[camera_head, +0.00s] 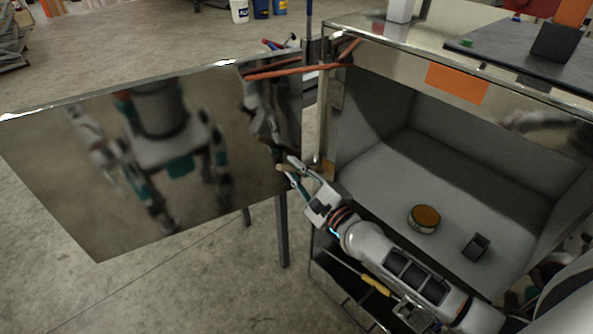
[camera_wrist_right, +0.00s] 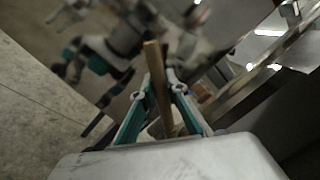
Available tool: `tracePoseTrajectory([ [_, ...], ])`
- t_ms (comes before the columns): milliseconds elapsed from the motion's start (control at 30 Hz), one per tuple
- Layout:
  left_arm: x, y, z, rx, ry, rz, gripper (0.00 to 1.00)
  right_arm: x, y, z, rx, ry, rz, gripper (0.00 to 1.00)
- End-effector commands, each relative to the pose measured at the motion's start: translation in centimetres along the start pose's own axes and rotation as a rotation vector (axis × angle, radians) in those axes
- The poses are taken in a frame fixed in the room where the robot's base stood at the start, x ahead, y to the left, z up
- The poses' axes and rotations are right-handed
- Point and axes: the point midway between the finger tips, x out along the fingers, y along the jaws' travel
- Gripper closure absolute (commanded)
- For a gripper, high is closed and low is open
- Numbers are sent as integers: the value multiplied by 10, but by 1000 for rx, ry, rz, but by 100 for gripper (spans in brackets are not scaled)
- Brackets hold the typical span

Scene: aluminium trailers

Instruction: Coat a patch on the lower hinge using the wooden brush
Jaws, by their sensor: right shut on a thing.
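My right gripper (camera_head: 293,177) is shut on the wooden brush (camera_wrist_right: 157,85). In the wrist view the brush's wooden stick rises between the teal fingers. In the head view only a small wooden part of the brush (camera_head: 283,168) shows at the fingertips, by the right edge of the open mirror-like door (camera_head: 120,170). The hinge side (camera_head: 321,125) is a narrow metal strip between door and box, with a small orange patch (camera_head: 328,168) low on it, just right of my gripper. The lower hinge itself is hard to make out. My left gripper is not seen directly.
A round tin with an orange-brown top (camera_head: 424,218) and a dark block (camera_head: 475,247) sit on the floor of the open grey compartment (camera_head: 400,165). A yellow-handled tool (camera_head: 376,285) lies below my right arm. The door mirrors my body.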

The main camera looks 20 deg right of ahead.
Motion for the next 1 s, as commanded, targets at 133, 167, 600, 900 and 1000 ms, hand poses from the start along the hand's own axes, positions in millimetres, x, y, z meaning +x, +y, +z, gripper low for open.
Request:
tracePoseTrajectory([
  [133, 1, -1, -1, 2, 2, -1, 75, 0, -2, -2, -2, 2, -3, 100],
  [167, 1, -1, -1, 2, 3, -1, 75, 0, -2, -1, -2, 2, -3, 100],
  [600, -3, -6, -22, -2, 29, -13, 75, -2, 16, 30, 0, -1, -3, 100],
  [900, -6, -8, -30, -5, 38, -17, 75, -4, 30, 48, -1, 0, -2, 100],
  [1000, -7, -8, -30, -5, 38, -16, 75, -4, 32, 50, -2, 0, -1, 100],
])
